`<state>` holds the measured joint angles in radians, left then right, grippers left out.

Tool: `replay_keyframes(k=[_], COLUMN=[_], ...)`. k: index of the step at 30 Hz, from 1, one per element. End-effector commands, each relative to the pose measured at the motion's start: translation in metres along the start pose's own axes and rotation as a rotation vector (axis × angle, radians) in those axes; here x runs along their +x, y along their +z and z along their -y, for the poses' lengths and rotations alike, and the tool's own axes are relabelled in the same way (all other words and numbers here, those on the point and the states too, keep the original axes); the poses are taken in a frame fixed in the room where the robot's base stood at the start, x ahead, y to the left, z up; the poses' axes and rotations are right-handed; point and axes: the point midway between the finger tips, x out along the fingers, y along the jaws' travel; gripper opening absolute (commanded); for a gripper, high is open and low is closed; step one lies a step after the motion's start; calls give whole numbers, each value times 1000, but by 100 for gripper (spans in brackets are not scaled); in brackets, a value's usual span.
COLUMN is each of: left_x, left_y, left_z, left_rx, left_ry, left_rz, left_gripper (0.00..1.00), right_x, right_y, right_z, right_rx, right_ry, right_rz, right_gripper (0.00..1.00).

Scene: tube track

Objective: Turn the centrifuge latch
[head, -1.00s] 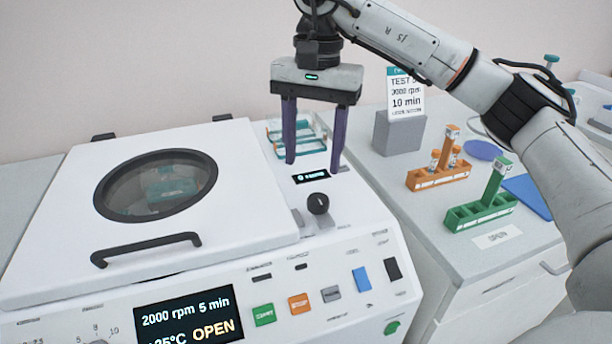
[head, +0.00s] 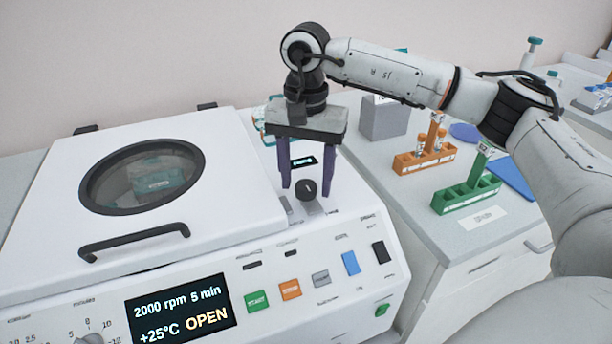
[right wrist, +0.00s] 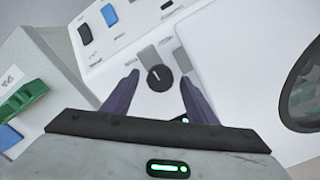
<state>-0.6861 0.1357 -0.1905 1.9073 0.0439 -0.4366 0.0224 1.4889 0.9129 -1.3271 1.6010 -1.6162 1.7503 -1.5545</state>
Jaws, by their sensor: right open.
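The centrifuge (head: 240,225) is a white machine with its lid down and a round window in the lid. Its display (head: 180,310) reads 2000 rpm, 5 min, +25°C and OPEN. The latch, a round black knob (head: 306,189), sits on the top to the right of the lid; it also shows in the right wrist view (right wrist: 159,78) with a pale pointer mark. My right gripper (head: 306,192) is open and empty, pointing down, with its two purple fingers on either side of the knob. I cannot tell whether they touch it. My left gripper is not in view.
An orange rack (head: 425,160) with tubes and a green rack (head: 466,194) stand on the counter to the right, near a grey block (head: 384,120). The black lid handle (head: 134,241) is left of the knob. Coloured buttons line the front panel.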

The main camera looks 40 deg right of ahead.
Motion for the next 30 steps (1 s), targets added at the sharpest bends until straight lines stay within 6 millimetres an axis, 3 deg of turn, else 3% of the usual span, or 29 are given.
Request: replay_keyframes(k=[3, 11, 20, 30], left_x=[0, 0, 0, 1], left_y=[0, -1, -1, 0], left_z=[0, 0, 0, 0], left_rx=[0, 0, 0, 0], left_ry=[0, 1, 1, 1], left_rz=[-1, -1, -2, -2], left_gripper=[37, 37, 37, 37], right_x=[0, 0, 0, 0], right_y=[0, 0, 0, 0], right_z=[0, 0, 0, 0], right_rx=[0, 0, 39, 262], right_ry=[0, 0, 1, 1], right_rz=[0, 0, 0, 0], right_gripper=[52, 11, 11, 11])
